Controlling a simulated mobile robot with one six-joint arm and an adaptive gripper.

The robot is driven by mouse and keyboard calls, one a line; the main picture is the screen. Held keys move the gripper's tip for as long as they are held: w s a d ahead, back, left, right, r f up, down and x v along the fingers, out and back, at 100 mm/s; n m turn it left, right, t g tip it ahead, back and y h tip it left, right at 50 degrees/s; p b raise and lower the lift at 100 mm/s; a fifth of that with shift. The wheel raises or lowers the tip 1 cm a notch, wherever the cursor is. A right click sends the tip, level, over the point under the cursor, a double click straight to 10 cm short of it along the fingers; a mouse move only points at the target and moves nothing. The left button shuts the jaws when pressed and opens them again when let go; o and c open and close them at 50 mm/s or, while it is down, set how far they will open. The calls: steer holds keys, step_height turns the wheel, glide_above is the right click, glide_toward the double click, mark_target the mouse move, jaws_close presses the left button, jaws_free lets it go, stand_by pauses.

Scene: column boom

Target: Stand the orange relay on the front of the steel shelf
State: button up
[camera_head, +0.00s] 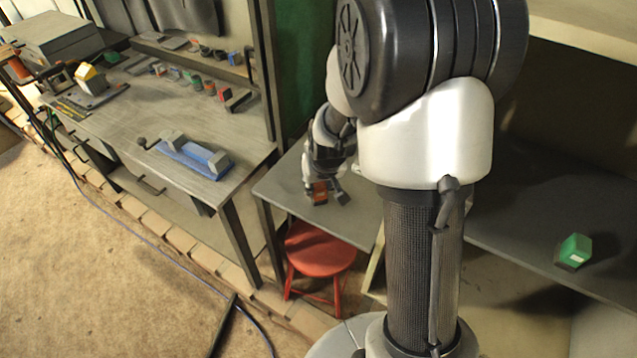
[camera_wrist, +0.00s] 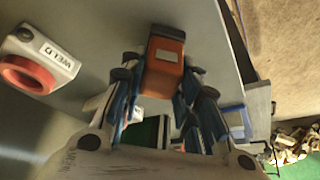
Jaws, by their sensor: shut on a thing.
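The orange relay (camera_head: 320,187) is an orange block with a dark end and a pale label. In the wrist view the relay (camera_wrist: 164,58) sits between the blue-sided fingers of my gripper (camera_wrist: 160,76), which is shut on it. In the head view my gripper (camera_head: 323,188) holds it over the grey steel shelf (camera_head: 281,190), near the front edge. The shelf also fills much of the wrist view (camera_wrist: 95,22). I cannot tell whether the relay touches the shelf. My fingers hide part of it.
A white block marked WELD with a red ring (camera_wrist: 42,62) is on the left in the wrist view. A green block (camera_head: 574,250) is on the right-hand surface. A red stool (camera_head: 318,250) stands below the shelf edge. A cluttered workbench (camera_head: 130,110) is at left.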

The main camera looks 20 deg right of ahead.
steer(key=shift+f, duration=0.2)
steer(key=o, duration=1.1)
steer(key=shift+r, duration=0.1)
steer(key=shift+r, duration=0.25)
steer(key=s+a+r+n+p, duration=0.1)
steer(key=s+a+r+p, duration=0.15)
steer(key=s+r, duration=0.5)
steer(key=s+a+r+p, duration=0.1)
steer(key=s+a+r, duration=0.35)
steer(key=r, duration=0.65)
steer(key=shift+n+y, duration=0.5)
steer(key=shift+n, duration=0.1)
steer(key=s+a+r, duration=0.1)
steer(key=s, duration=0.3)
steer(key=s+a+r, duration=0.1)
steer(key=s, duration=0.3)
steer(key=s+a+r, duration=0.1)
steer(key=s+r, duration=0.1)
steer(key=s, duration=0.3)
steer(key=shift+r, duration=0.1)
